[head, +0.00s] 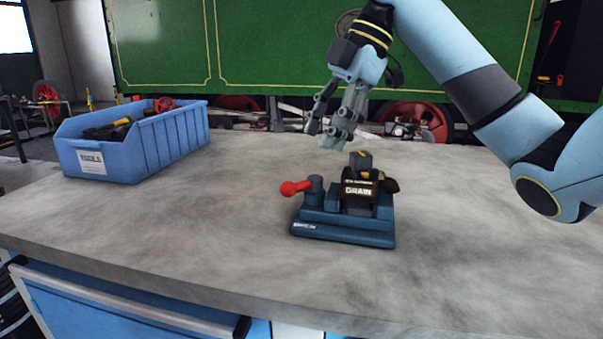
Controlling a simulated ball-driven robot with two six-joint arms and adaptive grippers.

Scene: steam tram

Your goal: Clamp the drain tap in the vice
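The blue vice (335,233) stands on the grey bench top, with a red-knobbed handle (294,188) on its left side. The dark drain tap (357,190), with a label reading DRAIN, sits upright at the vice jaws. I cannot tell whether the jaws press on it. My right gripper (331,138) hangs above and behind the vice, pointing down. Its fingers are apart with nothing between them, and it appears clear of the tap. My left gripper is not in view.
A blue tools bin (150,149) with dark tools and a red wheel-shaped part stands at the back left of the bench (200,230). The bench is clear to the left, right and front of the vice. A green tram side (270,45) rises behind.

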